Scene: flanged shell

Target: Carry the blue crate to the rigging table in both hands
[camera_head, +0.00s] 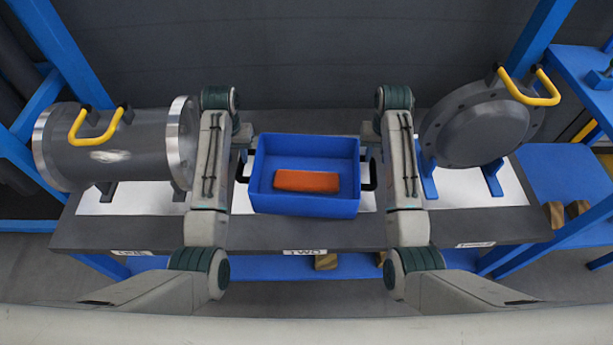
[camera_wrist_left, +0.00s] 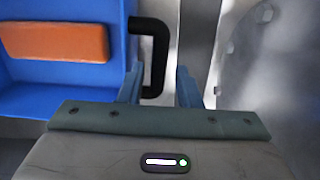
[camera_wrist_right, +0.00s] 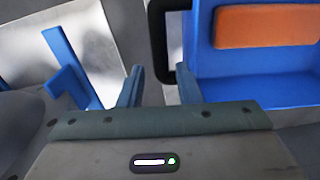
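The blue crate (camera_head: 305,206) sits level on the dark workbench (camera_head: 290,236), with an orange block (camera_head: 307,181) lying inside it. Black handles stick out from its left side (camera_head: 242,168) and right side (camera_head: 370,174). In the left wrist view, my left gripper (camera_wrist_left: 160,76) is open, with one crate handle (camera_wrist_left: 157,50) between its fingers. In the right wrist view, my right gripper (camera_wrist_right: 160,74) is open, and the other handle (camera_wrist_right: 160,45) stands between its fingers, nearer the right one. In the head view my arms mostly hide both grippers. I cannot tell which table is the rigging table.
A grey flanged shell (camera_head: 110,150) with a yellow handle lies left of the crate. A round grey flanged cover (camera_head: 478,130) stands on blue supports at right. A blue table (camera_head: 565,175) stands beyond the bench's right end. Blue posts frame both sides.

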